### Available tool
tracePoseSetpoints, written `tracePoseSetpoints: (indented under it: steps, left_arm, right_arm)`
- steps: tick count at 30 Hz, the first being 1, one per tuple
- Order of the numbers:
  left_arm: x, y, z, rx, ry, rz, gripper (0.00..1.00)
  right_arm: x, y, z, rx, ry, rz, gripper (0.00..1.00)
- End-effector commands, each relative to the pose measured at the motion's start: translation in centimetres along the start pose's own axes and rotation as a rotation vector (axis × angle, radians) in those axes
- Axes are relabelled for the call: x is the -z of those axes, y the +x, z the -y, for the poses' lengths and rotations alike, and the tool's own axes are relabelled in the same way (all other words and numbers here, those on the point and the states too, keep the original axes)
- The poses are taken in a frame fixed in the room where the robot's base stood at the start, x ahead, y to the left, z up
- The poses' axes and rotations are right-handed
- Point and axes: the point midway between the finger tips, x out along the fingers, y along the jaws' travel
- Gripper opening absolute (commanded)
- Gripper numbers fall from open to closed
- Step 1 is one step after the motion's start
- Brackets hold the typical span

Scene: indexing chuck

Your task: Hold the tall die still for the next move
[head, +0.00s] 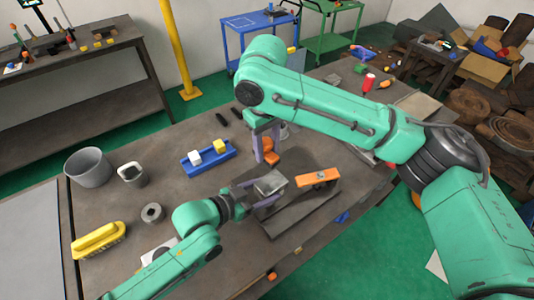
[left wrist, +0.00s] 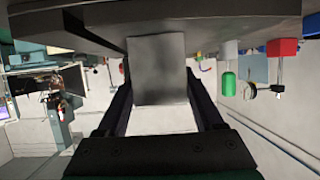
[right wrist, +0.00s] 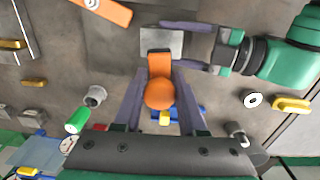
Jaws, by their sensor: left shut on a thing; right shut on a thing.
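A grey metal block (head: 271,183), which looks like the tall die, is at a dark flat plate (head: 300,212) on the bench. My left gripper (head: 262,192) is shut on this block, one finger on each side. The block (left wrist: 160,70) also shows between the fingers in the left wrist view. My right gripper (head: 264,143) is above and behind it, shut on an orange piece with a round knob (right wrist: 160,93). In the right wrist view the orange piece reaches close to the grey block (right wrist: 162,42); whether they touch is unclear.
An orange bar (head: 318,178) lies just right of the block. A blue tray (head: 208,158) with a white and a yellow cube is behind left. A grey bucket (head: 88,167), a cup (head: 131,174), a ring (head: 152,212) and a yellow brush (head: 98,238) are on the left.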

Motion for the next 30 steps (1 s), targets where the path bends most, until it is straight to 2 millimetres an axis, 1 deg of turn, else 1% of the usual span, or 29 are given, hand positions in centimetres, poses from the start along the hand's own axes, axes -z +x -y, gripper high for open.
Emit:
tracePoseSetpoints:
  steps: [1,12,13,15,23,26,30]
  left_arm:
    - [-0.7,0.0,-0.1,-0.003,-0.003,0.017,0.02]
    - [-0.7,0.0,-0.1,-0.002,-0.003,0.017,0.02]
    - [-0.7,0.0,-0.1,-0.002,-0.003,0.017,0.76]
    - [-0.6,0.0,-0.1,-0.001,-0.002,0.014,1.0]
    - [-0.3,-0.2,0.0,0.0,0.0,0.007,1.0]
    - [-0.4,-1.5,0.1,0.001,0.001,0.009,1.0]
    - [-0.5,-4.6,0.0,-0.001,0.0,0.014,1.0]
  right_arm:
    - [0.0,-0.1,0.0,0.0,0.0,0.0,0.0]
    - [0.0,-0.1,0.0,0.0,0.0,0.001,0.0]
    - [0.0,-0.1,0.0,0.0,0.0,0.001,0.0]
    - [0.0,-0.1,0.0,0.0,0.0,0.001,0.0]
    - [0.0,-0.1,0.0,0.0,0.001,0.001,0.0]
    - [0.0,-0.1,0.0,0.0,0.0,0.001,0.0]
    - [0.0,-0.1,0.0,0.0,0.0,0.001,0.0]
